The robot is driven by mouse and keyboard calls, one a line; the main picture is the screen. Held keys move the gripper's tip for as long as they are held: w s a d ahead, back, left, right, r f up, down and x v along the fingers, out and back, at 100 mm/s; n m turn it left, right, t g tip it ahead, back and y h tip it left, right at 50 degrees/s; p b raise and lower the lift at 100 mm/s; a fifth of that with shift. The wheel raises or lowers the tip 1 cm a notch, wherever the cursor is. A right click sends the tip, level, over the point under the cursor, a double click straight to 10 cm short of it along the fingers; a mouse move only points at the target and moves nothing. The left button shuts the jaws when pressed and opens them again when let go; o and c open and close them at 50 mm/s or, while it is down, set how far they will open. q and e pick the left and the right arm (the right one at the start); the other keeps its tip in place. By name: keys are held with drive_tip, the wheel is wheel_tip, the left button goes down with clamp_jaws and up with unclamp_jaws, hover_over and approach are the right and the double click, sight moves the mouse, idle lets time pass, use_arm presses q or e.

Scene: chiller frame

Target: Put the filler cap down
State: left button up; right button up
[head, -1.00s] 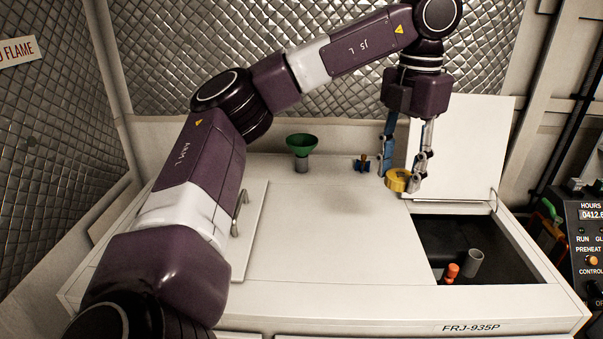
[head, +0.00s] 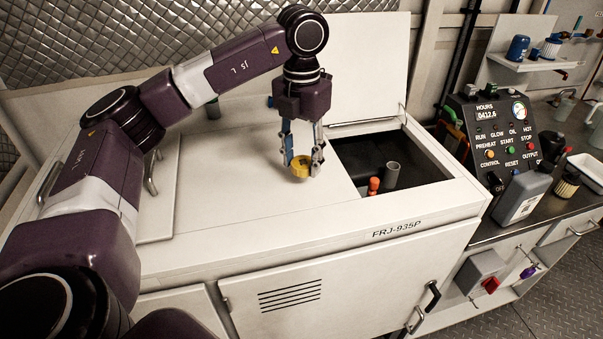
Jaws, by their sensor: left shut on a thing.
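The filler cap (head: 300,168) is a yellow ring-shaped piece. My left gripper (head: 302,166) points down and is shut on it, with a finger on each side. The cap is at or just above the white top of the chiller cabinet (head: 235,185), left of the open hatch; I cannot tell whether it touches the top. Inside the hatch stand a grey filler neck (head: 391,175) and an orange-red capped part (head: 374,185). My right gripper is not in view.
The hatch lid (head: 370,65) stands open behind the opening. A control panel (head: 500,135) and a grey jug (head: 522,195) stand on the bench at right. A lid with a handle lies at left. The cabinet top in front of the cap is clear.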

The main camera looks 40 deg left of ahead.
sight(301, 164)
use_arm(q)
wheel_tip(301, 164, down, 4)
drive_tip(key=shift+s+r+p, duration=0.1)
drive_tip(key=shift+p, duration=0.4)
drive_tip(key=shift+f, duration=0.45)
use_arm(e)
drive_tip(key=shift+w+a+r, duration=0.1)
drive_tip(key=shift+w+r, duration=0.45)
use_arm(q)
drive_tip(key=shift+f, duration=0.1)
drive_tip(key=o, duration=1)
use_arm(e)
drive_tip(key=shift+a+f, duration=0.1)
